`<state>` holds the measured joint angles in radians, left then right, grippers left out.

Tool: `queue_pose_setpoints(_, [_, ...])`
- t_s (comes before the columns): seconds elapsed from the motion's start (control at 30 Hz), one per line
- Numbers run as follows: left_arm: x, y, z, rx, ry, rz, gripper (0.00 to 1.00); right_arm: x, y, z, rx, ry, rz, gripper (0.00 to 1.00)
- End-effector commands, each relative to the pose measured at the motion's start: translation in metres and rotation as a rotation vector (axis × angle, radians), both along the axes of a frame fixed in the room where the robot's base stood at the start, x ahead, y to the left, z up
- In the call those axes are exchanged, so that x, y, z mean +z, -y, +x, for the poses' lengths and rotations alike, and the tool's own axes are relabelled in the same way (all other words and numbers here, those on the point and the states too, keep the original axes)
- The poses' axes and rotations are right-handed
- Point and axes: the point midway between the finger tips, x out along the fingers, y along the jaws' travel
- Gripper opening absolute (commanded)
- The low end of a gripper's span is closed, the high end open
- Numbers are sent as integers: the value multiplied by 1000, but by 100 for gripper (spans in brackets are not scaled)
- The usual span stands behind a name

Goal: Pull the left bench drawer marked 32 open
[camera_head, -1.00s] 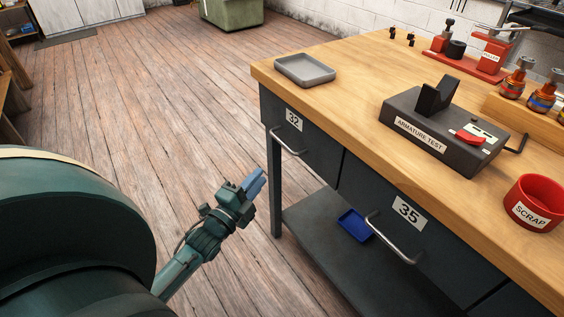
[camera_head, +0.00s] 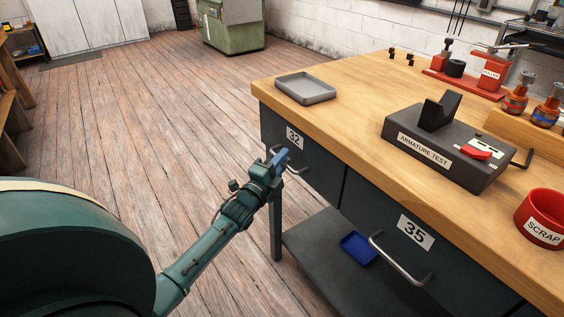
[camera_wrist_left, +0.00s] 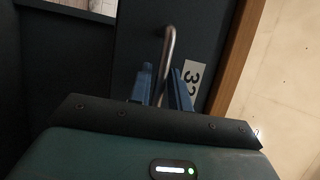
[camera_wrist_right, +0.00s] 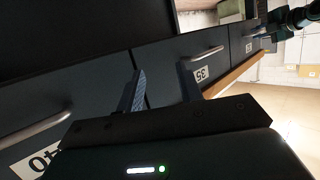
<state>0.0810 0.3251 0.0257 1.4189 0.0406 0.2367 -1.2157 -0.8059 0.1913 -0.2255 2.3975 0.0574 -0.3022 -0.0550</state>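The left bench drawer marked 32 (camera_head: 310,165) is closed in the head view, with its number plate (camera_head: 294,138) above its metal bar handle (camera_head: 297,169). My left gripper (camera_head: 279,158) is at this handle. In the left wrist view the blue fingers of my left gripper (camera_wrist_left: 163,88) are apart, with the handle (camera_wrist_left: 168,55) running between them; I see a gap to the fingers, so it is not clamped. My right gripper (camera_wrist_right: 160,88) shows in the right wrist view, open and empty, in front of the drawer fronts near drawer 35 (camera_wrist_right: 205,65).
Drawer 35 (camera_head: 385,215) with its own handle (camera_head: 400,262) is to the right. On the benchtop (camera_head: 350,120) are a grey tray (camera_head: 306,88), the armature tester (camera_head: 445,150) and a red scrap cup (camera_head: 541,218). A blue tray (camera_head: 358,248) lies on the lower shelf. Floor to the left is clear.

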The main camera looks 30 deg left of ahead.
Motion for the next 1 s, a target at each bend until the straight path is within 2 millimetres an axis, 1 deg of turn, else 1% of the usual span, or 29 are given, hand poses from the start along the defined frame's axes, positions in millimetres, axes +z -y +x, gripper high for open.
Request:
queue_pose_setpoints(0.27, [0, 0, 2, 0, -1, 0, 19, -1, -1, 0, 3, -2, -2, 36])
queue_pose_setpoints(0.37, [0, 0, 2, 0, -1, 0, 13, -1, -1, 0, 2, -3, -1, 36])
queue_pose_setpoints(0.5, [0, 0, 2, 0, -1, 0, 1, -1, -1, 0, 3, -3, -1, 36])
queue_pose_setpoints(0.53, [0, 0, 2, 0, -1, 0, 0, -1, -1, 0, 3, -3, -1, 36])
queue_pose_setpoints(1.0, [0, 0, 1, 0, -1, 0, 0, 0, -1, 0, 4, -3, -1, 36])
